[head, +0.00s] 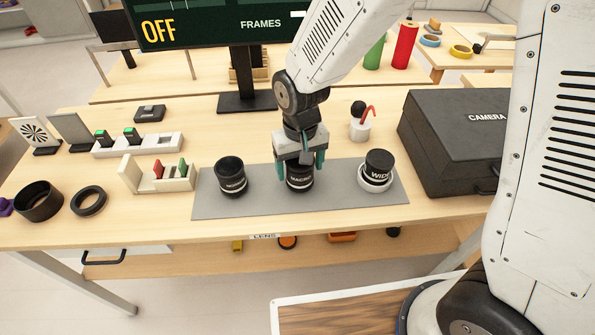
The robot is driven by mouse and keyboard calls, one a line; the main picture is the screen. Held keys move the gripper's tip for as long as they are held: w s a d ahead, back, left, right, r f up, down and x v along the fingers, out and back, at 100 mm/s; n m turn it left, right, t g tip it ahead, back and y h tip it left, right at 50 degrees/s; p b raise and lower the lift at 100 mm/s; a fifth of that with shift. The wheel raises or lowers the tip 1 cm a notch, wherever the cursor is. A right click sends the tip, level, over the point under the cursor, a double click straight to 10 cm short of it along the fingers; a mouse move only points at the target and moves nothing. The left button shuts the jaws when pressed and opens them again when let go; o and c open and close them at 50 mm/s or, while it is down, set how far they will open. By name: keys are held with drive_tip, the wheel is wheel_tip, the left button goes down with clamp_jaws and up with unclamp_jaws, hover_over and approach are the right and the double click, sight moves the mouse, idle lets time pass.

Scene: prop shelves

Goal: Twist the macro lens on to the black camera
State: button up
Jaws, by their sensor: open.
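The macro lens (300,181) is a black cylinder with a "MACRO" label, standing upright on the grey mat (345,205) between two other lenses. My gripper (300,167) points down over it, open, with one teal finger on each side of the lens. The gripper hides the top of the lens, and I cannot tell whether the fingers touch it. I cannot make out a black camera for certain. A black case (445,155) marked "CAMERA" stands closed at the right.
On the mat, a black lens (231,178) stands left and a "WIDE" lens (379,163) sits in a white ring at right. A white holder (360,128) stands behind. Card racks (160,175), black rings (88,200) and a small black box (149,113) are at left. A screen stands behind.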

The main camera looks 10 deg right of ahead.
drive_tip(key=c, duration=0.9)
drive_tip(key=shift+r, duration=3.05)
